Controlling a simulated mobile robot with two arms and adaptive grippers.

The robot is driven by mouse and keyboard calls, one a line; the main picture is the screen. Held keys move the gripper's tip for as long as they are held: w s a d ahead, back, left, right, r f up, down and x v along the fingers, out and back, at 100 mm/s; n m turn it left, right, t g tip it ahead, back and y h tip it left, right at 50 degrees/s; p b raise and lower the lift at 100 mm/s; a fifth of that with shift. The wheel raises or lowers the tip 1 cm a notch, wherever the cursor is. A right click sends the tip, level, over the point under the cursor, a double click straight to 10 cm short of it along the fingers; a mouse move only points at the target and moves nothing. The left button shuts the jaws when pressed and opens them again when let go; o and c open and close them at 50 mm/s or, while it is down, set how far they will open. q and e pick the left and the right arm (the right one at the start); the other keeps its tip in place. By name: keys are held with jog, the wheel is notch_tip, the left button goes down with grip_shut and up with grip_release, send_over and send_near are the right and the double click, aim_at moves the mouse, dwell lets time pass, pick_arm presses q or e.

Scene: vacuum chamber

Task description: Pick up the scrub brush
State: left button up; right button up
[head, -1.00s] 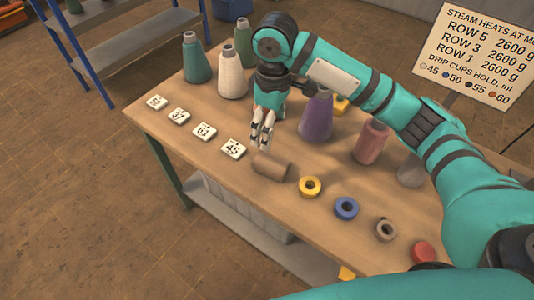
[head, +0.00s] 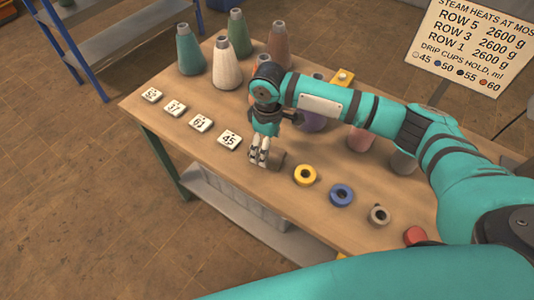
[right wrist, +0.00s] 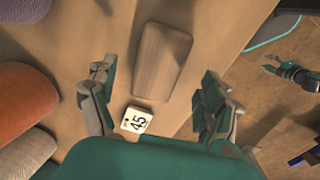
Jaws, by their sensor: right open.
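The scrub brush appears as a brown wooden block with rounded edges (head: 277,158), lying on the table beside the "45" tile. In the right wrist view the block (right wrist: 162,62) lies between and ahead of my open fingers, with clear gaps on both sides. My right gripper (head: 259,158) points down at the block in the head view and hides part of it; it also shows in the right wrist view (right wrist: 155,80). It holds nothing. My left gripper (right wrist: 288,70) shows small at the right of the right wrist view, away from the table; its jaws are unclear.
Numbered white tiles, including "45" (head: 229,140), line the table's edge. Several yarn cones, including a white one (head: 227,65), stand behind.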

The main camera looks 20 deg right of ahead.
jog(key=shift+w+f, duration=0.15)
jog(key=shift+f, duration=1.8)
jog(key=c, duration=1.3)
